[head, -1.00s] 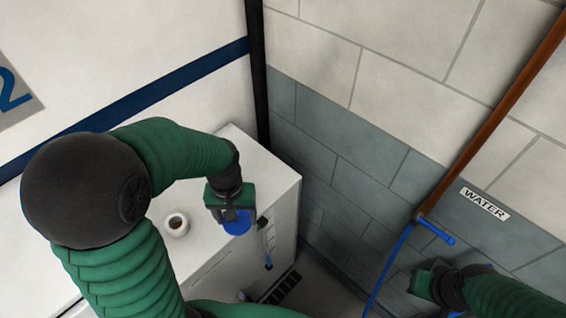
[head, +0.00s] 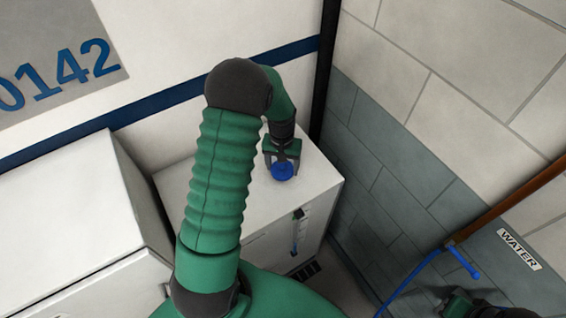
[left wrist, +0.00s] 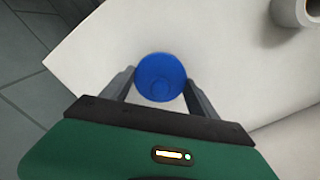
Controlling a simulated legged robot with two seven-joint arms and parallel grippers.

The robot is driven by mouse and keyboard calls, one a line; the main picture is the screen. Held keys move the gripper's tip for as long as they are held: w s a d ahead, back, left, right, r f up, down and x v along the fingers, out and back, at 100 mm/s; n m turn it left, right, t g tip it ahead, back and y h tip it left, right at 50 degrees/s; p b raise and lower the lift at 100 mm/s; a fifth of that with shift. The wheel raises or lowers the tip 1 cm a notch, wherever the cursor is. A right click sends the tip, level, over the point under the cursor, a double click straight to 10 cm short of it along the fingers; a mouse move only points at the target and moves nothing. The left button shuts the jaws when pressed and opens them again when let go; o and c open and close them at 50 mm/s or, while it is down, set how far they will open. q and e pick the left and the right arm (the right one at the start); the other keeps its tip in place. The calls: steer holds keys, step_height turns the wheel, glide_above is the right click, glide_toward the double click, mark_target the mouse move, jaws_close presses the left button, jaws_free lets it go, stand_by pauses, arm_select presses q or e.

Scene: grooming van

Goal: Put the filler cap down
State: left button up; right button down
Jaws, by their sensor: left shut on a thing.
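The blue round filler cap (head: 283,171) is between the fingers of my left gripper (head: 282,160), over the white cabinet top (head: 313,172) near its front right edge. In the left wrist view the cap (left wrist: 160,75) sits between the two grey fingertips (left wrist: 160,88), which are shut on it. I cannot tell whether the cap touches the surface. A round whitish filler neck (left wrist: 293,12) shows at the upper right of the left wrist view; my arm hides it in the head view. My right gripper (head: 468,303) is partly in view at the bottom right, its jaws unclear.
A taller white cabinet (head: 75,205) stands at the left. The black post (head: 325,75) and grey block wall (head: 395,150) bound the right side. A brown pipe with a blue tap (head: 462,260) and hose is beside the WATER label (head: 519,249). The cabinet top around the cap is bare.

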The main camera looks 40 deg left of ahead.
arm_select(q)
steer(key=shift+f, duration=0.2)
steer(key=shift+w+d+f, duration=0.1)
steer(key=shift+d+f, duration=0.2)
steer(key=shift+f+b, duration=0.25)
steer(key=shift+b, duration=0.15)
steer(key=shift+f, duration=0.1)
steer(key=shift+a, duration=0.15)
steer(key=o, duration=1.3)
